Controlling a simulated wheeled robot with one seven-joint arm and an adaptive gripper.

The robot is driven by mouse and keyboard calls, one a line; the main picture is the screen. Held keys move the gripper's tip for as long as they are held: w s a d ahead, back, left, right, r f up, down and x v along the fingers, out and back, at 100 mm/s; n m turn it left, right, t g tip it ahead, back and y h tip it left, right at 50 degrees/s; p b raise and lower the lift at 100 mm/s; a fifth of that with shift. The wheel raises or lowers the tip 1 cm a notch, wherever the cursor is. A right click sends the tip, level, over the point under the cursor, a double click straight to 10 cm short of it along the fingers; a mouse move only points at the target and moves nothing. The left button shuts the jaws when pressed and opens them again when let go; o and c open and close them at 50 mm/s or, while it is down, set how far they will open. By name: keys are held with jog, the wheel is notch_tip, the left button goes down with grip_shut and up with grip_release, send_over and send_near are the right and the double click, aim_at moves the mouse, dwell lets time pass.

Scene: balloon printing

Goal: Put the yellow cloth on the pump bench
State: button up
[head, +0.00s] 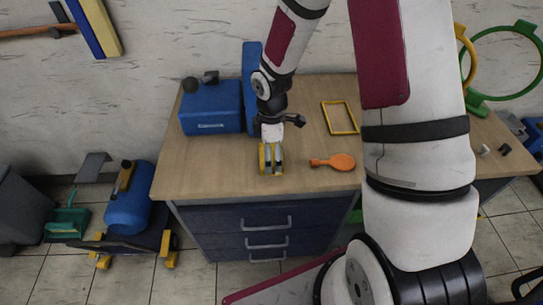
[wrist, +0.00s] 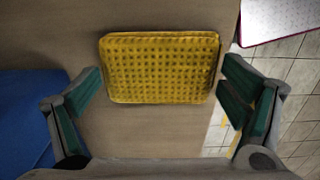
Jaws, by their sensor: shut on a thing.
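The yellow cloth (wrist: 162,68) is a folded, waffle-textured pad. In the wrist view it spans the space between the green finger pads of my gripper (wrist: 160,82), which is shut on its two sides. In the head view my gripper (head: 271,168) points down over the front of a wood-topped bench (head: 215,172) with blue drawers, and the cloth (head: 263,158) shows partly behind the fingers. A blue box-like device (head: 211,108), perhaps the pump, stands at the bench's back left. I cannot tell whether the cloth touches the bench top.
An orange balloon-shaped piece (head: 334,162) lies right of my gripper, with a yellow frame (head: 340,117) behind it. A blue upright panel (head: 252,75) stands by the blue device. A blue tank (head: 128,212) is on the floor at left. The bench's front left is clear.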

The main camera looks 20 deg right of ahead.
jog(key=shift+f, duration=1)
jog(key=shift+f, duration=0.2)
jog(key=o, duration=0.8)
jog(key=shift+c, duration=0.2)
jog(key=shift+r, duration=0.1)
